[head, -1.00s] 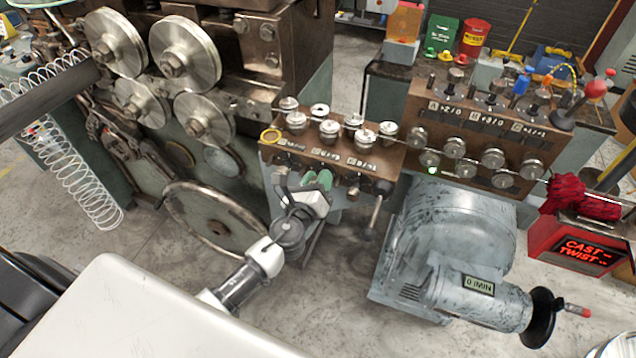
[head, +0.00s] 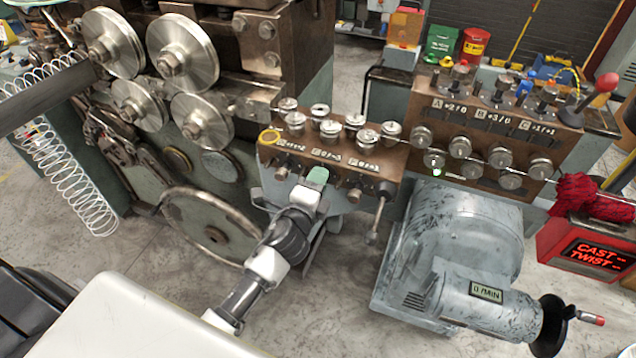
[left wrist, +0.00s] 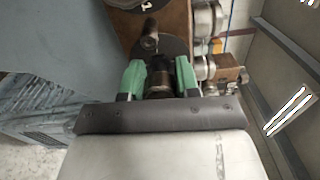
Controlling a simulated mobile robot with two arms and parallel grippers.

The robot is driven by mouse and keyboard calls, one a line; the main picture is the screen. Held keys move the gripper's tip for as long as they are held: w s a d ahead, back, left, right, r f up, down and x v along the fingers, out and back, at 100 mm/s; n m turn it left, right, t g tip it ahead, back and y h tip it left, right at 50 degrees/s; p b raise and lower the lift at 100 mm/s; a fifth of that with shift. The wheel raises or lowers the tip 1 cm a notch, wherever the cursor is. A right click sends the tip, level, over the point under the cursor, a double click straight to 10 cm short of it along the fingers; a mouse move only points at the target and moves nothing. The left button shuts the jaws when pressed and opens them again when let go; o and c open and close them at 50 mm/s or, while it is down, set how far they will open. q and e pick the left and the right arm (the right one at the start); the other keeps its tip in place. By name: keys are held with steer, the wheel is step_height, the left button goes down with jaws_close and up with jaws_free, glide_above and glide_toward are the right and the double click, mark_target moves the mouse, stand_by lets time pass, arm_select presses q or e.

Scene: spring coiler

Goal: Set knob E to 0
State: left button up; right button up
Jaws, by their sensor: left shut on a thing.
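A brown straightener block (head: 268,152) stands in the middle of the head view, with rollers on top. Small plates (head: 328,158) on its face carry labels too small to read surely. A row of dark knobs sticks out below them. My left gripper (head: 317,179), with green fingertips, is at the middle knob, which I take for knob E; in the head view the gripper hides it. In the left wrist view the green fingers (left wrist: 160,80) stand on both sides of a dark round knob (left wrist: 160,64), shut on it. My right gripper is not in view.
A neighbouring knob (head: 355,195) and a lever (head: 376,222) are close on the right. A second roller block (head: 480,125) reads A +2/0, B +3/0 and C +1/+1, partly blurred. A grey motor (head: 455,245) stands at right.

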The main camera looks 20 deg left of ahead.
arm_select(q)
steer(key=shift+n, duration=1.6)
steer(key=o, duration=0.6)
steer(key=s+b, duration=0.1)
steer(key=s, duration=0.4)
steer(key=s+b, duration=0.2)
steer(key=s, duration=0.3)
steer(key=shift+s+d, duration=0.2)
steer(key=shift+s, duration=0.2)
steer(key=shift+f, duration=0.15)
